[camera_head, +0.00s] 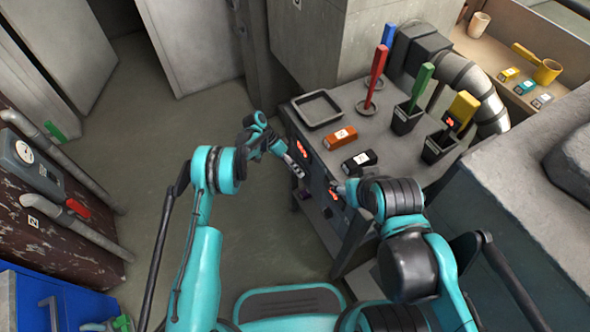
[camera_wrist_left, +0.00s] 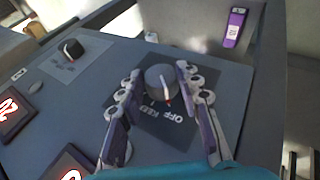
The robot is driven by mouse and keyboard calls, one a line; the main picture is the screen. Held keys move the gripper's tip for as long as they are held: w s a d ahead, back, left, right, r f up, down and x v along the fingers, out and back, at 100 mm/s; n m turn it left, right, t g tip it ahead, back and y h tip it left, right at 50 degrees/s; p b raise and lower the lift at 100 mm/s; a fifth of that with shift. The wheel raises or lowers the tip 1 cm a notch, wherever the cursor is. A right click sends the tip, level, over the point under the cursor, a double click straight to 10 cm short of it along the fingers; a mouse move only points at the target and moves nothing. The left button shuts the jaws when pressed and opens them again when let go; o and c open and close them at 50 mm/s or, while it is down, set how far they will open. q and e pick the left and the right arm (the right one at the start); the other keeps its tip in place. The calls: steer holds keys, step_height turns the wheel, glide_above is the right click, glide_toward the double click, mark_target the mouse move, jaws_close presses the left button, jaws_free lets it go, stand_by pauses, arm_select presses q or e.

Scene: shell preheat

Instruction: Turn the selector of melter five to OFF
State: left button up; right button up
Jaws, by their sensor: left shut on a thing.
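In the left wrist view a dark round selector knob (camera_wrist_left: 161,84) with a small red mark on its front sits on a dark label plate (camera_wrist_left: 178,122). The plate reads OFF and KEEP beside the knob; the exact setting is hard to tell. My left gripper (camera_wrist_left: 157,86) is closed around this knob, one finger on each side. In the head view my left gripper (camera_head: 294,162) is at the front panel (camera_head: 318,168) of the grey bench, mostly covering the knob. My right gripper (camera_head: 342,188) is near the same panel, its fingers too small to judge. No melter number is readable.
A second knob (camera_wrist_left: 73,49) and red displays (camera_wrist_left: 9,107) are on the panel. The bench top (camera_head: 340,108) holds a black tray (camera_head: 317,109), orange (camera_head: 339,138) and black (camera_head: 359,161) blocks, and holders with coloured handles. Open floor (camera_head: 190,125) lies left of the bench.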

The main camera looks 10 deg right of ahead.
arm_select(q)
steer(key=o, duration=1.2)
steer(key=shift+c, duration=0.2)
steer(key=shift+r, duration=0.1)
steer(key=v, duration=1.2)
